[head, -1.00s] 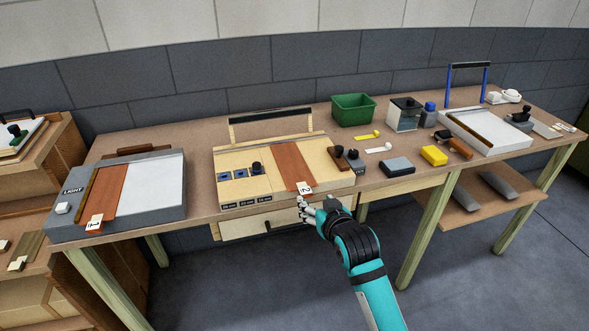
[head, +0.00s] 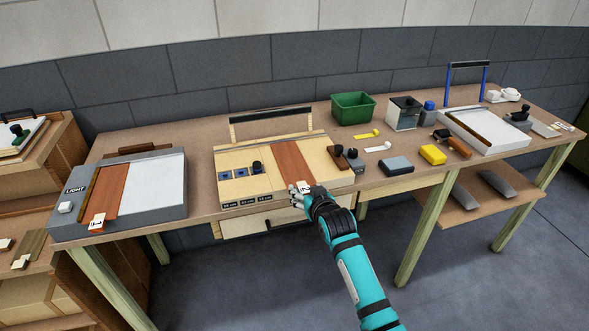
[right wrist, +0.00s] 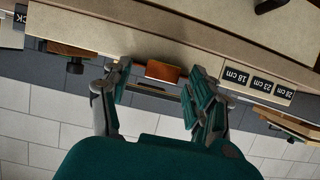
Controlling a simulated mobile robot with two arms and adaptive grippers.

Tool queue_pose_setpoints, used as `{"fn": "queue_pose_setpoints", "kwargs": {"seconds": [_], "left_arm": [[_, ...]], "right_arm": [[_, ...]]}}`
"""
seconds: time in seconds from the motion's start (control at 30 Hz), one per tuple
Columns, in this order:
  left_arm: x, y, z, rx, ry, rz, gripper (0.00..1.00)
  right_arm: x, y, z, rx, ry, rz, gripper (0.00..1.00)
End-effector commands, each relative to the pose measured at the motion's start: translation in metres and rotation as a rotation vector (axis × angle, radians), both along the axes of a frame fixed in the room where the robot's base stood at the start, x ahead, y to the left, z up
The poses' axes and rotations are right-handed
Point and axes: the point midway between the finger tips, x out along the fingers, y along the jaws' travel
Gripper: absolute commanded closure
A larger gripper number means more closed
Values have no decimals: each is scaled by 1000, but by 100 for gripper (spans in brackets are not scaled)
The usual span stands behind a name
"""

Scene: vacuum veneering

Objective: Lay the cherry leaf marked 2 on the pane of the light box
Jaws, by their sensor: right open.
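The cherry leaf marked 2 (head: 292,163) is a reddish-brown strip lying on the pale wooden board (head: 235,160) mid-bench, its white number tag at the front edge. My right gripper (head: 299,194) is open at that tagged end, fingers partly covering the tag. In the right wrist view the leaf's end (right wrist: 164,72) shows between the spread fingers (right wrist: 157,92); I cannot tell whether they touch it. The light box (head: 180,211) stands at the left of the bench with a white pane (head: 158,190). The leaf marked 1 (head: 108,190) lies on its left part. My left gripper is not in view.
A dark wooden block with a knob (head: 340,158) stands just right of leaf 2. The pane's right part is clear.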

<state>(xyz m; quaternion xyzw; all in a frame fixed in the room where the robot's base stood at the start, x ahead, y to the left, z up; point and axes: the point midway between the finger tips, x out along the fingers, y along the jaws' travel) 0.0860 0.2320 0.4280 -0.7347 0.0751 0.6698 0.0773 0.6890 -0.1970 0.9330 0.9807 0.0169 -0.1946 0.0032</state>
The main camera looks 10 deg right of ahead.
Motion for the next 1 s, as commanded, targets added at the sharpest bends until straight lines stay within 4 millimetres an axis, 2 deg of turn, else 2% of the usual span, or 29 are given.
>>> {"fn": "queue_pose_setpoints", "kwargs": {"seconds": [0.07,0.43,0.77,1.0], "left_arm": [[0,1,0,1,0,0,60],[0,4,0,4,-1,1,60],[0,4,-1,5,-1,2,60],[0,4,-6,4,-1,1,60]], "right_arm": [[0,0,0,0,1,0,47],[0,0,0,0,1,0,95],[0,0,3,0,-1,0,97],[1,0,26,0,-5,0,97]]}}
